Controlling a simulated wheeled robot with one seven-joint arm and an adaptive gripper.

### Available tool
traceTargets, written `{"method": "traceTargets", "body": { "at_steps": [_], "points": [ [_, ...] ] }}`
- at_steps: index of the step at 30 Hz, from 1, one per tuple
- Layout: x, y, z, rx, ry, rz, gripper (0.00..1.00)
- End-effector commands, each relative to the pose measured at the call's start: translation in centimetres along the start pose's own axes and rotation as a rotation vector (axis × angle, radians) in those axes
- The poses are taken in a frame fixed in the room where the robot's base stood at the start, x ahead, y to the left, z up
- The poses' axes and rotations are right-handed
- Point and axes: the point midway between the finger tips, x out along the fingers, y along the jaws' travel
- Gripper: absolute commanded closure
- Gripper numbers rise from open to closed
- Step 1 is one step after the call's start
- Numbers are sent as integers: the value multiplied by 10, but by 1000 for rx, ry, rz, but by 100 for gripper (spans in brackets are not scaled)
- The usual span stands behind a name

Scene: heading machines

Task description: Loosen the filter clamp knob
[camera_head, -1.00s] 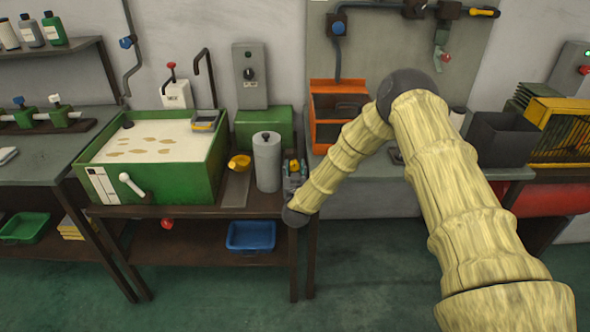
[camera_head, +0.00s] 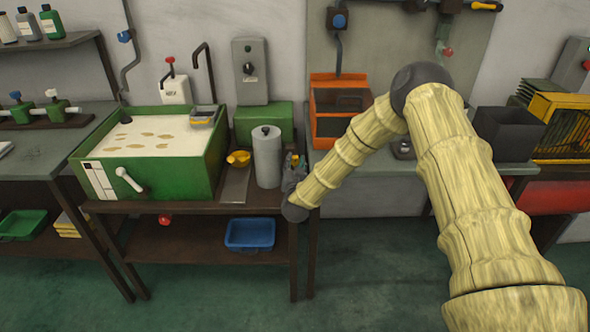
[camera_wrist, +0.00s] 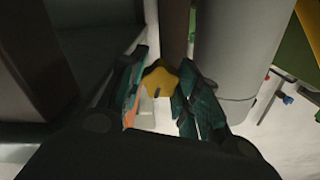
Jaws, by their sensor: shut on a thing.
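The yellow star-shaped clamp knob (camera_wrist: 158,80) sits between the two dark teal fingers of my gripper (camera_wrist: 157,92) in the wrist view. The fingers are shut on it from both sides. In the head view my gripper (camera_head: 294,172) is just right of the grey filter canister (camera_head: 267,158), and a small bit of yellow shows at its fingers. The canister (camera_wrist: 238,50) stands close to the right finger in the wrist view. The knob's stem and the clamp behind it are mostly hidden.
An orange bin (camera_head: 325,125) is behind my forearm. A blue tray (camera_head: 250,234) lies on the lower shelf. The floor in front is clear.

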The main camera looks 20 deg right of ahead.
Motion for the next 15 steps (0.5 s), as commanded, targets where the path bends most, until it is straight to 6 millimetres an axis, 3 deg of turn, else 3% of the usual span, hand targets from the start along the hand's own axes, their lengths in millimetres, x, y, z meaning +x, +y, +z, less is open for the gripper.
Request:
{"method": "traceTargets", "body": {
  "at_steps": [15],
  "points": [
    [0,2,5,492,2,2,91]
  ]
}}
